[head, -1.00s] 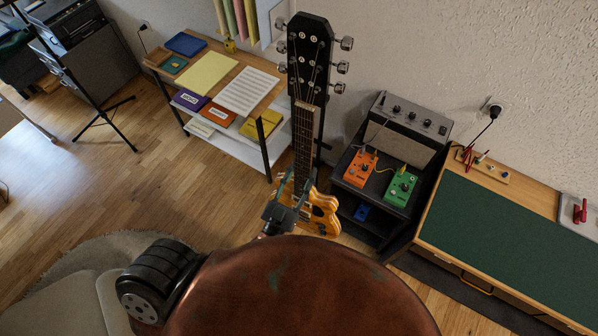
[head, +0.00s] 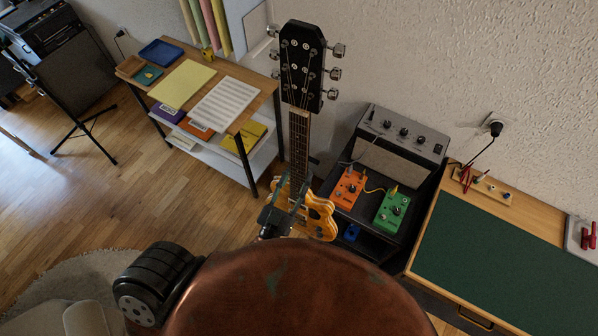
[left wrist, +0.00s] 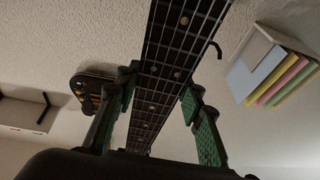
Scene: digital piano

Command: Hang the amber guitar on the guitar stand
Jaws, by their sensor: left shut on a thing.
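The amber guitar (head: 318,222) hangs upright in the head view, its black headstock (head: 303,62) at the top and its neck (head: 299,145) running down to the body. My left gripper (head: 291,192) is shut on the guitar low on the neck, just above the body. In the left wrist view, the green-padded fingers (left wrist: 163,112) lie on either side of the fretted neck (left wrist: 170,60). A thin dark hook-like part (head: 313,160) shows beside the neck and may belong to the guitar stand, which is otherwise hidden behind the guitar. My right gripper is out of view.
A shelf table (head: 262,92) with papers and books stands left of the guitar. An amplifier (head: 395,160), an orange pedal (head: 348,187) and a green pedal (head: 392,211) are close to its right. A green-topped bench (head: 500,255) is further right. Open floor (head: 110,190) lies at left.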

